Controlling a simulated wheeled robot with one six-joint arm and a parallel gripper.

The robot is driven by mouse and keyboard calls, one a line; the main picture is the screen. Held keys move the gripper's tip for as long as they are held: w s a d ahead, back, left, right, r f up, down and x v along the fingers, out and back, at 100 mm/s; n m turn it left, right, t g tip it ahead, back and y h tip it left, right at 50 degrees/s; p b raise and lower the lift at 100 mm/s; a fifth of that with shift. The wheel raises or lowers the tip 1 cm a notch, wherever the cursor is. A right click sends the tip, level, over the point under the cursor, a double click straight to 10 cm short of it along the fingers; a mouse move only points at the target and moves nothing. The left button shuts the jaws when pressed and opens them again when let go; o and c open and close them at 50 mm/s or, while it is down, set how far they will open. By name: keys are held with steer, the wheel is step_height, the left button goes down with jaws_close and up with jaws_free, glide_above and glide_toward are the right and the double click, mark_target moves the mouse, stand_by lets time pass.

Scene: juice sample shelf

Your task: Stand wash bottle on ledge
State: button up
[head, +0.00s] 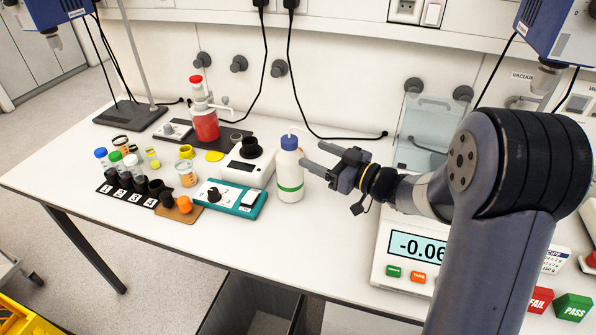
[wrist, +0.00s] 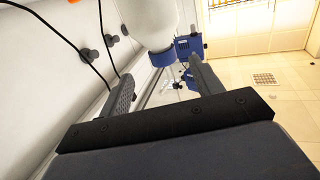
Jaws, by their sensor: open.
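The wash bottle (head: 290,178) is white with a blue cap, a thin spout and a green band. It stands upright on the white bench, beside a white instrument. My gripper (head: 311,156) is open and empty, just right of the bottle near its upper part, with its fingers pointing at it. In the wrist view the bottle (wrist: 148,18) shows inverted, just beyond the fingertips of my gripper (wrist: 165,82); I cannot tell whether they touch it. A pale ledge (head: 340,30) runs along the wall above the bench.
Left of the bottle are a teal device (head: 232,199), a white instrument (head: 246,171) and a rack of sample vials (head: 130,190). A balance (head: 392,270) with a clear shield (head: 422,130) stands at right. Black cables hang behind. Some bench behind the bottle is clear.

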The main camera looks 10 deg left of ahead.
mark_target(297, 148)
steer(key=p+x, duration=0.2)
steer(key=x, duration=0.6)
steer(key=shift+a+f, duration=0.2)
steer(key=shift+a, duration=0.1)
steer(key=shift+c, duration=0.5)
jaws_close()
steer(key=shift+r, duration=0.1)
